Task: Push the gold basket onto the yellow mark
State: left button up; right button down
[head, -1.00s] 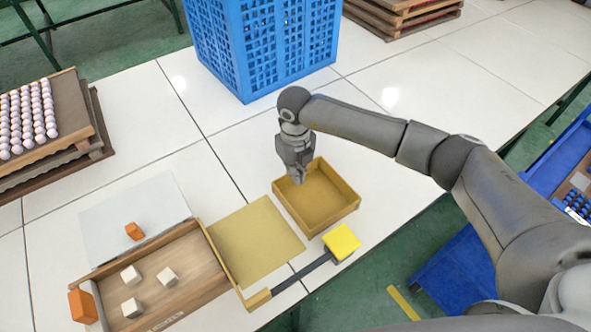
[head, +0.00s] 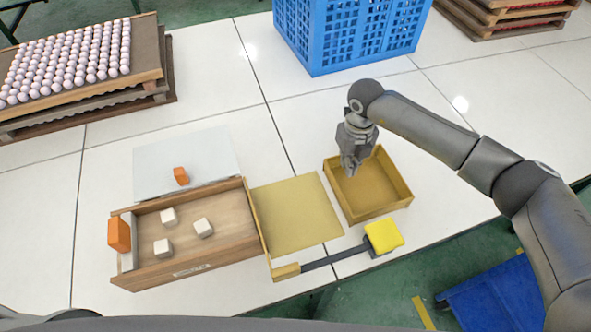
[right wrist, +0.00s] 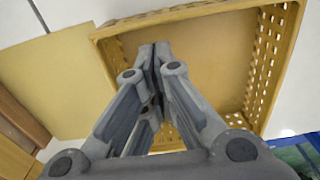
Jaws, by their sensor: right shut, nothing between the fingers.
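The gold basket (head: 402,199), a shallow open square box, sits upright on the white table right of centre; it also shows in the right wrist view (right wrist: 270,60). A flat dull-yellow square (head: 297,212), apparently the yellow mark, lies to its left with a narrow gap at the near side; it shows at left in the wrist view (right wrist: 55,85). My right gripper (head: 350,172) is shut and empty, fingertips pointing down at the basket's left side, seemingly inside its rim; contact cannot be told. My left gripper is not in view.
A wooden tray (head: 225,250) with white cubes and an orange block (head: 119,234) stands left of the square. A yellow pad (head: 383,236) on a dark handle lies near the front edge. A blue crate (head: 350,40) stands behind. Egg trays (head: 90,85) are at far left.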

jog(key=shift+a, duration=0.1)
